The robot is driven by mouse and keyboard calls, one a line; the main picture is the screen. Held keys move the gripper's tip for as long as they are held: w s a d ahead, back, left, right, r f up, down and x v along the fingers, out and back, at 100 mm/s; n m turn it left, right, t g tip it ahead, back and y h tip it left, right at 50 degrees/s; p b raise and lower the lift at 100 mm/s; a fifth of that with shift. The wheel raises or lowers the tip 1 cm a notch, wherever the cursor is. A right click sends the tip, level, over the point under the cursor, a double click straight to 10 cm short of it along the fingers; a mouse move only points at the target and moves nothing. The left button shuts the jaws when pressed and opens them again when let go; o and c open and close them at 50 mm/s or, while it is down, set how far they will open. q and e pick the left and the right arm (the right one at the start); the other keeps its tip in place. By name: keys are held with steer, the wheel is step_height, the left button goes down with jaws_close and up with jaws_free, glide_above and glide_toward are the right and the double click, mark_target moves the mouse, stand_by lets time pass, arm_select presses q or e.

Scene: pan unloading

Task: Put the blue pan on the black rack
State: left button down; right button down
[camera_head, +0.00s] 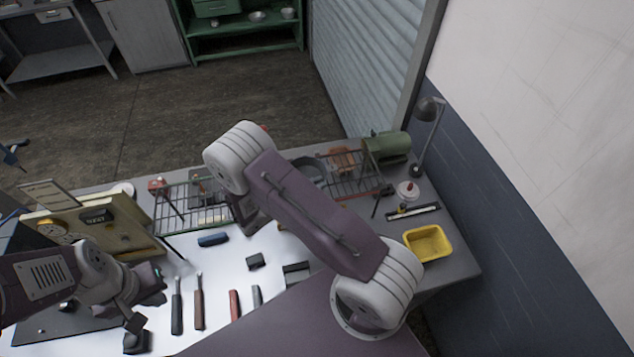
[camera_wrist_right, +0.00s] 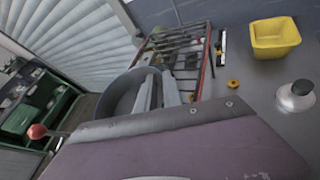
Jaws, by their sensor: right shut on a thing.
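The blue pan (camera_wrist_right: 118,98) is a dark blue-grey round pan at the left of the right wrist view. In the head view only part of its rim (camera_head: 312,168) shows behind my right arm. My right gripper (camera_wrist_right: 157,90) is shut on the pan at its edge. In the head view my arm hides this gripper. A dark wire rack (camera_head: 350,188) with a reddish edge stands right of the pan; it also shows in the right wrist view (camera_wrist_right: 186,45). My left gripper (camera_head: 148,300) is over the table's left part, away from the pan; its opening is unclear.
A second wire rack (camera_head: 190,222) stands left of my right arm. A yellow bin (camera_head: 428,243), a lamp (camera_head: 428,110) and a green canister (camera_head: 386,147) occupy the right side. Several hand tools lie at the front. A board (camera_head: 125,235) stands at the left.

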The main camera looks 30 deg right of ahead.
steer(key=shift+s+f, duration=0.1)
steer(key=shift+f, duration=0.05)
steer(key=c, duration=1.5)
jaws_free()
steer(key=shift+s, duration=0.1)
steer(key=shift+r, duration=0.2)
